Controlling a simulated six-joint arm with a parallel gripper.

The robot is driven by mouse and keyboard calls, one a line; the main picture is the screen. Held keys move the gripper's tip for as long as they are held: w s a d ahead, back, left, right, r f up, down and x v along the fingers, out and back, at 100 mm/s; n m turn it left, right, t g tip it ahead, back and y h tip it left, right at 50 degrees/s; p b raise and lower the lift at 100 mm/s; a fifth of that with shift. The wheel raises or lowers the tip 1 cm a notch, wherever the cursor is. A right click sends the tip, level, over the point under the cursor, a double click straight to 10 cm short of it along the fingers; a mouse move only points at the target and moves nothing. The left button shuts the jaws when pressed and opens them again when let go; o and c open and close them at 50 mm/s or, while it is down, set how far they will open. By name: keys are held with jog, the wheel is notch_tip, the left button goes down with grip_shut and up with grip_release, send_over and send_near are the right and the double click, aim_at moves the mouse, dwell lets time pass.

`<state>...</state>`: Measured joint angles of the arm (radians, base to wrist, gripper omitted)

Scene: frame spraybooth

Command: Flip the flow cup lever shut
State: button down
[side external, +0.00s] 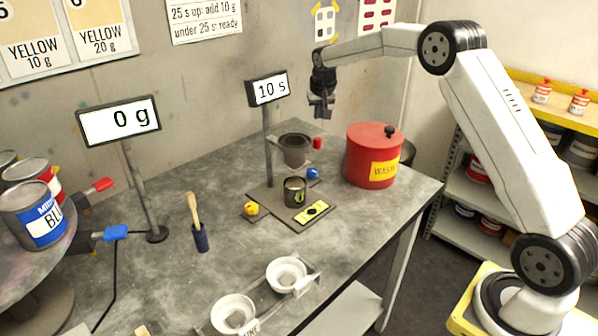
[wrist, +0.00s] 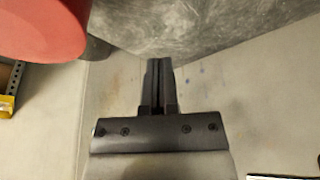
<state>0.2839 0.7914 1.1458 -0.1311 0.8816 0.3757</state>
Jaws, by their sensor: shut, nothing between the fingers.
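My gripper (side external: 321,114) is shut and empty, in the air above and slightly right of the flow cup. In the wrist view my gripper's fingers (wrist: 159,64) are together; the flow cup is not visible there.
A red WASTE can (side external: 372,158) stands right of the flow cup; it also fills the wrist view's top left (wrist: 38,25). Blue (side external: 313,173) and yellow (side external: 251,209) knobs sit by the base. The wall is behind.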

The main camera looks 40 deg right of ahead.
jog(key=v, duration=0.4)
jog(key=shift+w+a+r, duration=0.1)
dwell(0.4)
jog(key=s+a+f+n, duration=0.2)
jog(key=s+a, duration=0.4)
jog(key=s, duration=0.4)
jog(key=s+a+f+n+y, duration=0.1)
jog(key=s+a+f, duration=0.4)
jog(key=s, duration=0.5)
jog(key=s+a+f+n+y, duration=0.1)
jog(key=s+a+f+n, duration=0.2)
jog(key=s+a, duration=0.4)
jog(key=s, duration=0.4)
jog(key=shift+a+f+n+g, duration=0.2)
jog(key=shift+f+n+g, duration=0.1)
jog(key=shift+n+g, duration=0.1)
